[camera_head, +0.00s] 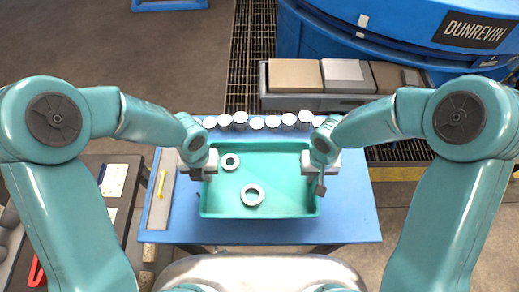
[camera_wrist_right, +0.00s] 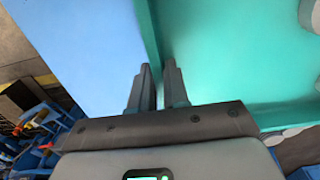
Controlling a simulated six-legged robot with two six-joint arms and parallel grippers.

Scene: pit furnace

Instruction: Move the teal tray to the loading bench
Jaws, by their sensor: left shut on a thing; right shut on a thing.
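The teal tray (camera_head: 283,180) sits over a blue-topped table (camera_head: 349,217) in the head view; whether it rests on the table or is lifted I cannot tell. Two grey rings (camera_head: 252,194) lie in it. My left gripper (camera_head: 204,172) is shut on the tray's left wall. My right gripper (camera_head: 317,170) is shut on its right wall. In the right wrist view the fingers (camera_wrist_right: 157,85) stand on either side of the teal wall (camera_wrist_right: 148,35). I cannot tell which surface is the loading bench.
Several white-topped cylinders (camera_head: 257,123) stand in a row behind the tray. A grey strip with a yellow pen (camera_head: 161,185) lies on the table's left. A dark bench (camera_head: 112,205) with papers is at left. A blue furnace (camera_head: 350,35) and a box of blocks (camera_head: 318,103) stand behind.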

